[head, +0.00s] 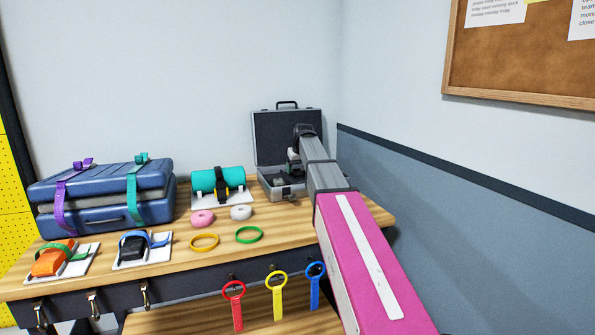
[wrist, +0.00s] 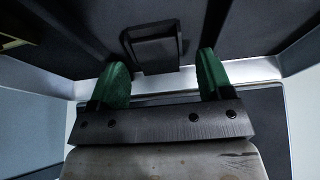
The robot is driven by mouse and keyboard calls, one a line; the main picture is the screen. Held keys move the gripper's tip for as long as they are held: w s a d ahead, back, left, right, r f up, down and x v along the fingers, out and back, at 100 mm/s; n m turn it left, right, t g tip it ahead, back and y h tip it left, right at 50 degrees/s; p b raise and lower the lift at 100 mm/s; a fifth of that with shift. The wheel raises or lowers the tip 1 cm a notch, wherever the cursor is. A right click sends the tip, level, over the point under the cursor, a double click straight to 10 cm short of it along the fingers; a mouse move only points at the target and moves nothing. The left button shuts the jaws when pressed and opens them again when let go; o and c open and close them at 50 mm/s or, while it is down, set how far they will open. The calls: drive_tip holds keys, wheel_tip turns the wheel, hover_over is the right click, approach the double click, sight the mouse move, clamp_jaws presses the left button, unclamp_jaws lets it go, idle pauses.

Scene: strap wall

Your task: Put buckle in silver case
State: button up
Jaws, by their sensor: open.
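The silver case (head: 299,190) stands open at the back right of the table, its dark-lined lid (head: 275,136) raised against the wall. My gripper (head: 291,166) is over the case's opening; my arm hides part of the case. In the wrist view its two green fingertips (wrist: 162,82) are apart with nothing between them. A dark, squarish piece (wrist: 153,47) lies just beyond the fingertips, within the case's dark lining. It looks like a buckle, but I cannot be sure. The case's silver rim (wrist: 248,70) runs behind the fingers.
Left of the case, a teal roll (head: 207,179) with a black strap sits on a white holder. Pink (head: 202,218) and white (head: 240,212) rolls lie in front. Coloured loops (head: 234,305) hang at the front edge.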

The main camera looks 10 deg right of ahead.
drive_tip(key=v, duration=1.1)
drive_tip(key=shift+r, duration=0.2)
idle(0.7)
